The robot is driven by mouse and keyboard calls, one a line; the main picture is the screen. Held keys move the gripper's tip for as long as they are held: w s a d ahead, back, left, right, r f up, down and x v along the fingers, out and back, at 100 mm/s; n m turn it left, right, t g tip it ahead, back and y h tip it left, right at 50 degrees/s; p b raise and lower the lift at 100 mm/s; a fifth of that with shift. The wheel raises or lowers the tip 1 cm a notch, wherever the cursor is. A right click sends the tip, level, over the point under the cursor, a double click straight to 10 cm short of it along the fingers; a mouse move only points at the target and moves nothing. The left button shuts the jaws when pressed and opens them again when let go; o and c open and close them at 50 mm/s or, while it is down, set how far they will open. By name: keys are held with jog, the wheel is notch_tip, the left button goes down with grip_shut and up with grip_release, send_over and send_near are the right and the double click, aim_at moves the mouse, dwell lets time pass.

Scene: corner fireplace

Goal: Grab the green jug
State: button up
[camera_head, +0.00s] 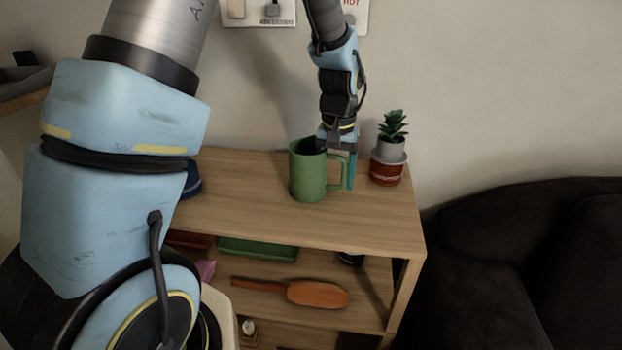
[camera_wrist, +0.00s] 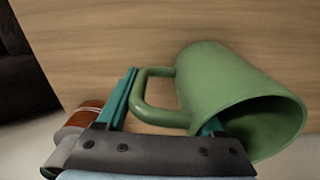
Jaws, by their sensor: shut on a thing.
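The green jug (camera_head: 308,172) stands upright on the wooden shelf unit's top (camera_head: 240,215), its handle toward the right. It also shows in the wrist view (camera_wrist: 225,80), its mouth facing the camera. My gripper (camera_head: 336,162) comes down from above and is shut on the jug at its handle side. One teal finger is outside the handle. The other goes in at the rim, its tip hidden by the jug wall. In the wrist view the handle lies between the fingers of my gripper (camera_wrist: 165,100).
A small plant in a grey pot (camera_head: 389,150) sits on a red-brown container (camera_head: 387,174), close right of my gripper. A blue object (camera_head: 193,180) is partly hidden at left. Lower shelves hold an orange-brown paddle-shaped object (camera_head: 315,293) and a green tray (camera_head: 258,250). A dark sofa (camera_head: 530,260) stands at right.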

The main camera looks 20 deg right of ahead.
grip_shut()
jog(key=shift+r, duration=0.15)
jog(key=shift+r+b, duration=0.55)
jog(key=shift+r, duration=4.3)
